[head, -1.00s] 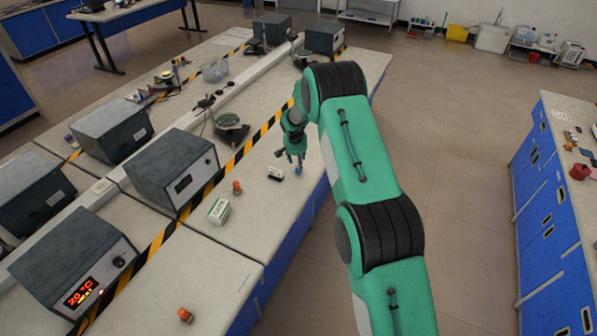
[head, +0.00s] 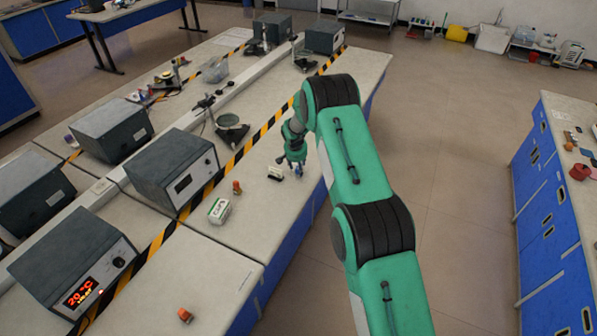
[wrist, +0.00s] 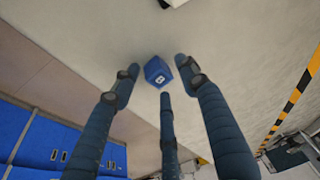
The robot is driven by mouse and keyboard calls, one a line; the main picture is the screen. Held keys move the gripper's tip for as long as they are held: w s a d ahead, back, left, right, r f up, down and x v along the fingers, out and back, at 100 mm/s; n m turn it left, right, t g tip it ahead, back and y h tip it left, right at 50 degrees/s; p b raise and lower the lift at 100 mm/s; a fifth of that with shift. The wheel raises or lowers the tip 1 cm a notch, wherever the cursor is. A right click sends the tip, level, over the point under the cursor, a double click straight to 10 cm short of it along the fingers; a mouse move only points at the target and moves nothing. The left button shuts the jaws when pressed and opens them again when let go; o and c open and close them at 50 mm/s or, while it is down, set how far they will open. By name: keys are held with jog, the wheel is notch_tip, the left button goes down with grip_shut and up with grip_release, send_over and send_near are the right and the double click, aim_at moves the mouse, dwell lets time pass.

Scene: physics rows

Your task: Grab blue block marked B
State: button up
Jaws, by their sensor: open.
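The blue block marked B (wrist: 157,72) rests on the pale bench top, with its white letter patch facing the wrist camera. In the wrist view it sits between and just beyond the tips of my three spread dark fingers. My gripper (head: 292,160) is open and empty, pointing down above the bench near its right edge. In the head view the block (head: 299,172) is a small blue patch right under the fingertips, partly hidden by them. I cannot tell whether any finger touches it.
A black-and-white item (head: 275,173) lies just left of my gripper. An orange-capped piece (head: 237,187) and a green-and-white box (head: 219,211) stand further left. Grey heater boxes (head: 172,170) line the striped tape. The bench edge drops away on the right.

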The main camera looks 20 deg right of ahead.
dwell(0.4)
jog(key=c, duration=0.9)
jog(key=shift+o, duration=0.2)
jog(key=shift+r, duration=0.1)
jog(key=shift+r, duration=0.85)
jog(key=shift+v, duration=0.9)
jog(key=s, duration=0.5)
jog(key=s+a+r, duration=0.1)
jog(key=s, duration=0.9)
jog(key=shift+s+a+r, duration=0.2)
jog(key=shift+a, duration=0.2)
